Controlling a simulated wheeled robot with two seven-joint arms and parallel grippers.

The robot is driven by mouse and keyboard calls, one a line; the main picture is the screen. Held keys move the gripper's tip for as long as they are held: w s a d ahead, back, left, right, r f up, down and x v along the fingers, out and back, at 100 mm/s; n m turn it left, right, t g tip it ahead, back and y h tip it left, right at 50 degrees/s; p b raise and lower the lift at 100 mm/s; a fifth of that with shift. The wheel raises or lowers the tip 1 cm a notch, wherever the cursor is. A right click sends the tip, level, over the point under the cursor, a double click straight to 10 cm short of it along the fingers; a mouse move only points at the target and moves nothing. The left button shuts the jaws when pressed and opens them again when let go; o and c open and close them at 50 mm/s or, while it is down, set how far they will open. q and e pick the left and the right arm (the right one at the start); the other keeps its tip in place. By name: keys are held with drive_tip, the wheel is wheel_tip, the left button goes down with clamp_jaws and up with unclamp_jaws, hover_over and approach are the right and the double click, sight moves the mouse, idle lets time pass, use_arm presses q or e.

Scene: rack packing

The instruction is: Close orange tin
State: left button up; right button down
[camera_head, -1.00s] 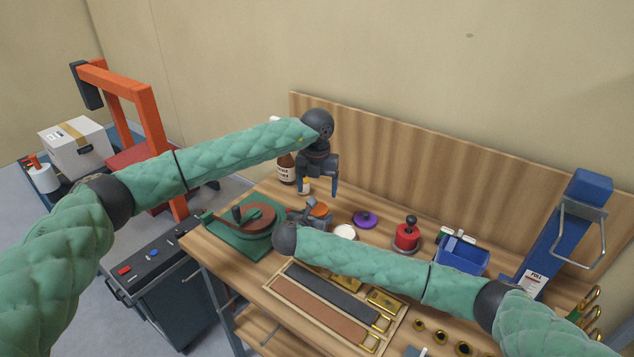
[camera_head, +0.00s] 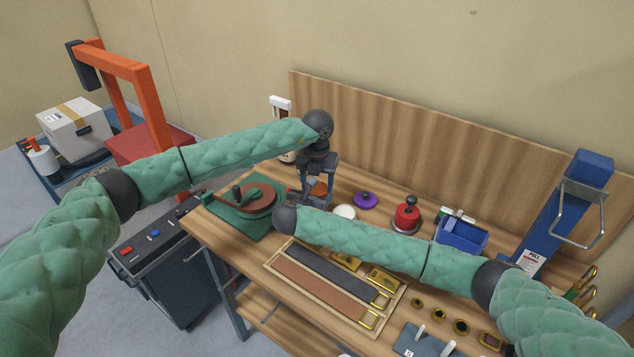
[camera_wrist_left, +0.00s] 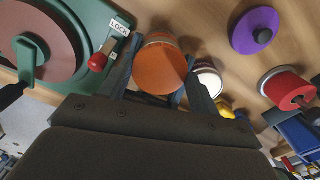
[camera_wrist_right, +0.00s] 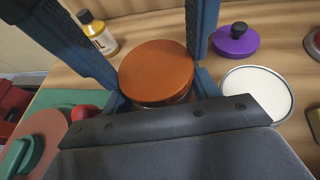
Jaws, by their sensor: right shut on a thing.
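The orange tin (camera_wrist_right: 156,72) stands upright on the bench with an orange round top; a silvery edge shows under the top. It also shows in the left wrist view (camera_wrist_left: 160,68) and, partly hidden by the grippers, in the head view (camera_head: 318,188). My right gripper (camera_wrist_right: 160,95) is low at the tin and shut on it. My left gripper (camera_wrist_left: 160,85) points down from above, its fingers apart on either side of the orange top. I cannot tell whether the left fingers touch it.
A green fixture (camera_head: 238,222) with a brown disc stands left of the tin. A white round tin (camera_head: 344,212), a purple knobbed lid (camera_head: 364,200) and a red knobbed object (camera_head: 407,216) stand to the right. A strap tray (camera_head: 276,272) lies in front; a bottle stands behind.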

use_arm(q)
drive_tip(key=shift+m, duration=1.7)
drive_tip(key=shift+c, duration=0.3)
drive_tip(key=o, duration=1.1)
drive_tip(key=shift+r, duration=2.25)
drive_tip(key=shift+c, duration=0.5)
drive_tip(key=shift+r+n, duration=1.7)
drive_tip(key=shift+r, duration=0.05)
drive_tip(key=shift+f, duration=0.15)
